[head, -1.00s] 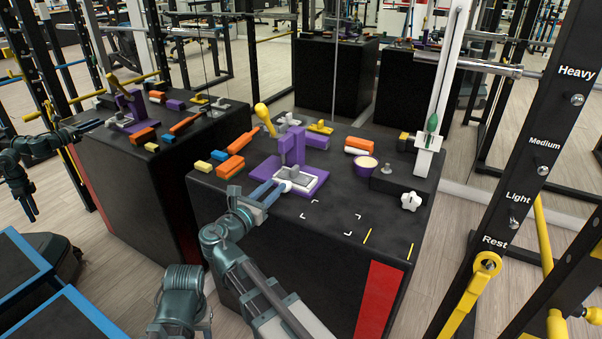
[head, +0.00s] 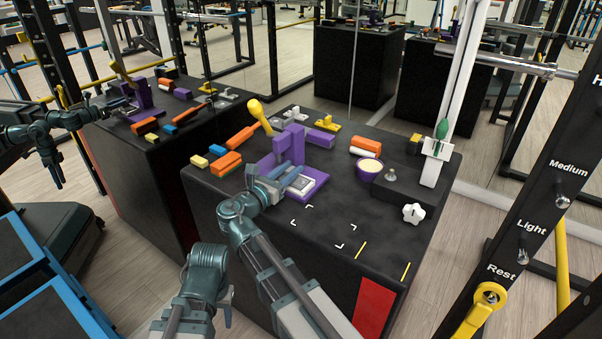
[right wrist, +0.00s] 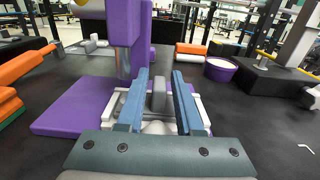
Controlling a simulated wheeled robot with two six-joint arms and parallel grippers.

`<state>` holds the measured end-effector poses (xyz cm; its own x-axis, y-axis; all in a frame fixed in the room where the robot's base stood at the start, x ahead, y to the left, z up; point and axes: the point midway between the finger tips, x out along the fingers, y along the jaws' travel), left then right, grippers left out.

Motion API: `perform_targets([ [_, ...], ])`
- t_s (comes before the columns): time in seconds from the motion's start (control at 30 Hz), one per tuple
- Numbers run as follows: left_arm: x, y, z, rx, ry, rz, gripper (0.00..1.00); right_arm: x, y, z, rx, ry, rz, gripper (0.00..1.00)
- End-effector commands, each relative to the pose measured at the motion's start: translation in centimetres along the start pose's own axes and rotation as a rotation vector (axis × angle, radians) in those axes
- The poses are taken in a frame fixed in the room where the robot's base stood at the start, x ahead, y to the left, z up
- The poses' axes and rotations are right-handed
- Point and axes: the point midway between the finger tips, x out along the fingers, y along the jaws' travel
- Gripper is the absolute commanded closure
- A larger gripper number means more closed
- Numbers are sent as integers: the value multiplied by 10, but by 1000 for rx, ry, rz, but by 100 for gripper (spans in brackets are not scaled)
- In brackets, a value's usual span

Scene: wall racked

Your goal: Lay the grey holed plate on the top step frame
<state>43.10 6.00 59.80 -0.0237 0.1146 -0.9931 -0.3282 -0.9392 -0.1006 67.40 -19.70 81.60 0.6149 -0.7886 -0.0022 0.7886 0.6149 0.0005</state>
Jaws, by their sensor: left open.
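A grey plate (head: 301,184) lies in a pale frame on the base of a purple stand (head: 315,190); its holes are too small to make out. My right gripper (head: 288,173) reaches over it. In the right wrist view its blue fingers (right wrist: 160,95) are open on either side of an upright grey block (right wrist: 159,95), with gaps showing. White corner marks (head: 321,234) outline an empty area on the black top, in front of the stand; I take this as the frame. My left gripper (head: 227,318) hangs low at the bottom, clear of the box, its fingers barely visible.
A purple cup (head: 369,168), a black block with a knob (head: 395,187) and a white star knob (head: 413,212) stand right. A mirror repeats the scene at left.

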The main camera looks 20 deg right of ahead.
Motion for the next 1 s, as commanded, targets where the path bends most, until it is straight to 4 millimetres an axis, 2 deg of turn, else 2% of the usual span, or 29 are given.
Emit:
perform_targets([
  [0.2,0,0,0,0,0,0,51,0,0,0,0,0,0,67],
  [0.4,0,0,0,0,0,0,51,0,0,0,0,0,0,100],
  [1.0,-2,0,0,0,0,0,51,0,0,2,0,-1,0,100],
])
